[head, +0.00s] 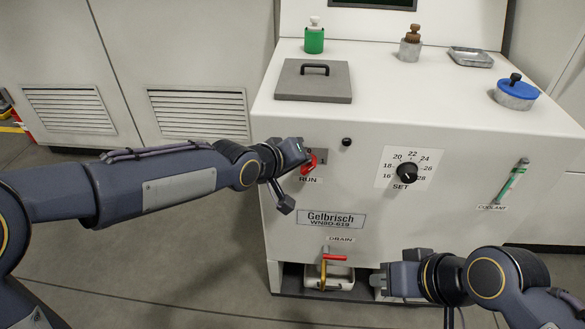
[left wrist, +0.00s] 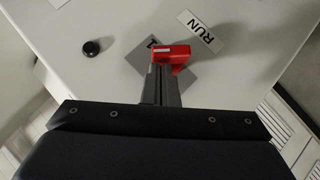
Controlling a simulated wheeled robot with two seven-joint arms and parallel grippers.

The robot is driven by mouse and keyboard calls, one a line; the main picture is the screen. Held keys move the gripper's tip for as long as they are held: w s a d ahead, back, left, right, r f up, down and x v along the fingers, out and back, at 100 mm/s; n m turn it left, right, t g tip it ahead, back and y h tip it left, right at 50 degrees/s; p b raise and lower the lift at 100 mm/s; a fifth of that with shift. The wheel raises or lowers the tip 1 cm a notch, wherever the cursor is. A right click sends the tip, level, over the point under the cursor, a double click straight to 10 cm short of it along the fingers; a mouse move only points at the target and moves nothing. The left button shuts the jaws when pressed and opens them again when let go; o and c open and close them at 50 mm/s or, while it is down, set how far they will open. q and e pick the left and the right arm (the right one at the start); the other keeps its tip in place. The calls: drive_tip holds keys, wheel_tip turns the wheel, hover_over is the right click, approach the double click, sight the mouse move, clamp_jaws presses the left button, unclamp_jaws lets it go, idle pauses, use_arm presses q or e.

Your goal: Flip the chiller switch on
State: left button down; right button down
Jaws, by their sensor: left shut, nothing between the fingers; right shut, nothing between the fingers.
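The chiller (head: 340,200) is a white cabinet with a front panel. Its red switch (head: 309,165) sits on a grey plate (head: 321,156) above the RUN label. A "1" shows on the plate beside the switch. My left gripper (head: 300,158) is shut and empty, right at the switch, and partly hides it in the head view. In the left wrist view the shut fingertips (left wrist: 161,72) meet or nearly meet the red switch (left wrist: 172,53); contact cannot be told. My right gripper (head: 380,283) is shut and empty, low before the cabinet, right of the drain.
A temperature dial (head: 407,173) and a black knob (head: 347,142) are on the panel. The red drain handle (head: 334,257) is below. A coolant gauge (head: 512,181) is at right. A green bottle (head: 314,37), a lidded hatch (head: 313,82) and a blue-lidded filler (head: 516,90) are on top.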

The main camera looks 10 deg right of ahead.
use_arm(q)
drive_tip(key=m+y, duration=0.1)
drive_tip(key=d+m+y, duration=0.1)
drive_tip(key=y, duration=0.1)
drive_tip(key=d+m+t+y, duration=0.1)
drive_tip(key=y, duration=0.1)
drive_tip(key=shift+s+r, duration=0.2)
drive_tip(key=shift+s, duration=0.15)
use_arm(e)
drive_tip(key=shift+s+d+f, duration=0.15)
drive_tip(key=shift+s+d, duration=0.05)
drive_tip(key=shift+s, duration=0.15)
use_arm(q)
drive_tip(key=shift+d+r, duration=0.1)
drive_tip(key=shift+r, duration=0.7)
use_arm(e)
drive_tip(key=shift+r, duration=0.45)
